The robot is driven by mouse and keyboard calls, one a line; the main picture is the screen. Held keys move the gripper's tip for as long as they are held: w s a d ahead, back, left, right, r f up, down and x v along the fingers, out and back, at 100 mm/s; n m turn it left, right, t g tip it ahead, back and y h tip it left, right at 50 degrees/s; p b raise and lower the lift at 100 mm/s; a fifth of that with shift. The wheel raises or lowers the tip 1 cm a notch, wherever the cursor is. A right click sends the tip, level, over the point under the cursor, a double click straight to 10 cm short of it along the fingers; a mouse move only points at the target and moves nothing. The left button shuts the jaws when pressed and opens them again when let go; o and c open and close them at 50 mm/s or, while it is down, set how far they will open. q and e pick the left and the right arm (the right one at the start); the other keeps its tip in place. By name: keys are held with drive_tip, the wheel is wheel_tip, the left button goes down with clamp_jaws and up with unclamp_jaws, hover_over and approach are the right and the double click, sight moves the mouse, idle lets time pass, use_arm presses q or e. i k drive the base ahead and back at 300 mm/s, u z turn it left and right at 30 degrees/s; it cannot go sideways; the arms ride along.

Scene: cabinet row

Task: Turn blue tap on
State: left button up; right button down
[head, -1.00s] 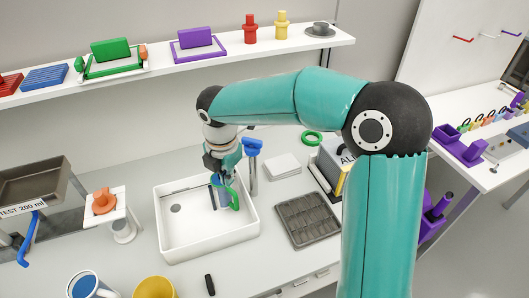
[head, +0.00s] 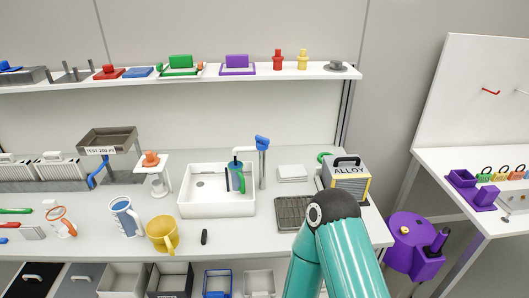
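The blue tap has a blue handle (head: 262,143) on top of a grey post (head: 262,170), at the right of the white sink (head: 188,212). Its pale spout (head: 243,149) reaches left over the sink. A blue cup with a green handle (head: 236,176) stands upright in the sink under the spout. I cannot tell whether water runs. One teal arm of mine rises at the lower right, with its gripper out of sight. My other arm and gripper are not in view.
A dark grey tray (head: 291,213) and a box marked ALLOY (head: 346,182) lie to the right of the sink. White plates (head: 292,173) are behind the tray. A white-blue mug (head: 124,217) and yellow mug (head: 163,234) stand at the left front.

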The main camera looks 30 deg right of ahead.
sight(262, 140)
drive_tip(key=k, duration=0.95)
drive_tip(key=u, duration=0.3)
drive_tip(key=i, duration=1.95)
drive_tip(key=z, duration=0.6)
